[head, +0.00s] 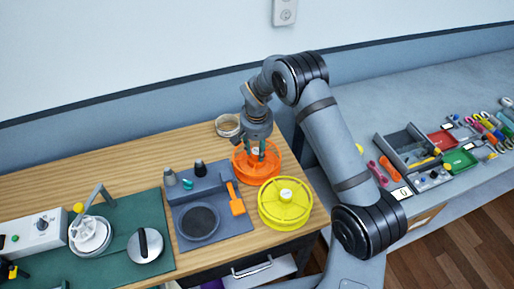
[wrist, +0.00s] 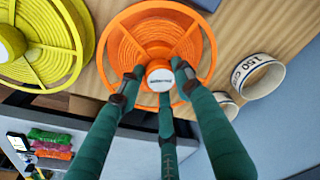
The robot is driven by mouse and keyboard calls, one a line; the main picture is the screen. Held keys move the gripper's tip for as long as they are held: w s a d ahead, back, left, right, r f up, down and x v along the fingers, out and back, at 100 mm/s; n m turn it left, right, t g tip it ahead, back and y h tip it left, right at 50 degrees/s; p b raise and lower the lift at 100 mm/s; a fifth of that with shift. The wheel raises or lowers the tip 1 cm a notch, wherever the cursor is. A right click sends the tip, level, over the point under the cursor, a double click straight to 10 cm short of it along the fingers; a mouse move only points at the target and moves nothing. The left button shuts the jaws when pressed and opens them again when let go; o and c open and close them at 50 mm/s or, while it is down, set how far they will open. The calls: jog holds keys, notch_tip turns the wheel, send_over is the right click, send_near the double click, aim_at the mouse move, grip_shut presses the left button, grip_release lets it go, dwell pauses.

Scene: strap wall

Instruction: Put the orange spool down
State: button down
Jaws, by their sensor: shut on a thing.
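The orange spool (head: 243,168) is at the right end of the wooden table, behind the yellow spool (head: 285,210). In the wrist view the orange spool (wrist: 198,55) fills the upper middle, flat side toward me. My gripper (head: 257,150) points down at its middle. In the wrist view the green fingers of my gripper (wrist: 158,82) are shut around the spool's white-capped hub (wrist: 160,79). The spool looks level. I cannot tell whether its underside touches the table. The yellow spool (wrist: 45,70) is close beside it in the wrist view.
The wooden table (head: 135,150) has free room at the back left. A strap roll (head: 228,120) stands behind the orange spool. A grey tray (head: 215,225) with an orange-handled tool (head: 236,203) is to the left. The table's right edge is close.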

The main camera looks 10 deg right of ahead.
jog(key=shift+f, duration=0.15)
jog(key=c, duration=1.2)
grip_release()
jog(key=shift+r, duration=0.5)
jog(key=shift+o, duration=0.2)
notch_tip(320, 180, up, 11)
jog(key=s+b, duration=0.1)
jog(key=b, duration=0.1)
jog(key=shift+s+a+r, duration=0.15)
jog(key=shift+s, duration=0.25)
